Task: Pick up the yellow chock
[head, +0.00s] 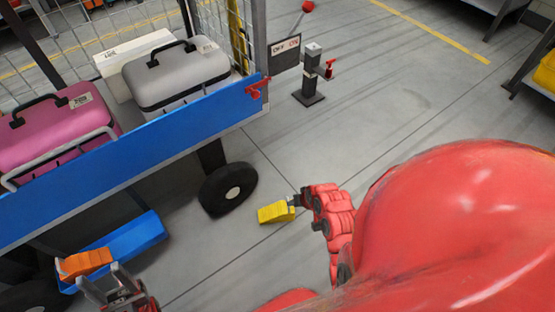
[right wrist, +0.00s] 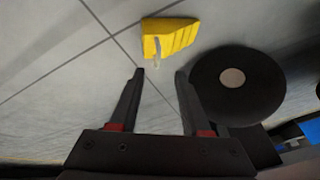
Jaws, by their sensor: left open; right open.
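The yellow chock (head: 275,213) lies on the grey floor, to the right of the cart's black wheel (head: 228,189). In the right wrist view the chock (right wrist: 171,37) is just beyond the fingertips, a little above the middle of the gap. My right gripper (right wrist: 159,72) is open and empty; nothing is between its fingers. In the head view my right gripper (head: 297,200) comes in beside the chock's right end, partly hidden by my red arm. My left gripper (head: 103,278) is open at the lower left, near an orange chock (head: 86,262).
The blue cart (head: 150,139) carries a pink case (head: 57,127) and a grey case (head: 176,76). In the right wrist view the wheel (right wrist: 238,82) is close to the right finger. A black post (head: 310,78) stands beyond; floor between is clear.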

